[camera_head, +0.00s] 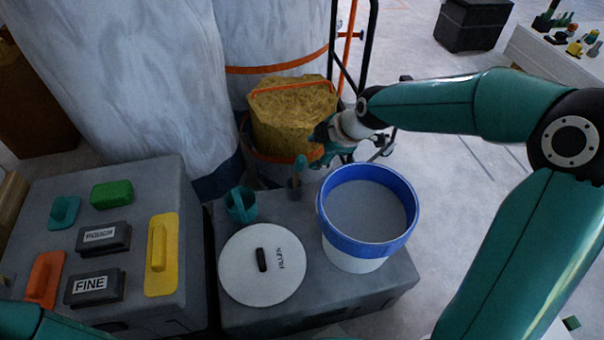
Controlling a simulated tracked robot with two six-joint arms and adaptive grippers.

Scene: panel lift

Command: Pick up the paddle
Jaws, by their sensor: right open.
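What looks like the paddle (299,165), a slim upright piece with a teal top, stands in a small dark holder at the back of the grey box top. My right gripper (318,153) is open just right of its top, partly overlapping the mixed background. I cannot tell whether its fingers touch the paddle. The paddle's lower end is hidden in the holder. Of my left arm only a teal link shows at the bottom left corner; its gripper is out of view.
A blue-rimmed bucket (332,224) of grey filler stands right of the holder. A white lid (240,282) and a teal cup (240,205) are nearby. Sanding blocks and a yellow float (161,281) lie on the left box. A yellowish bin (290,120) stands behind.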

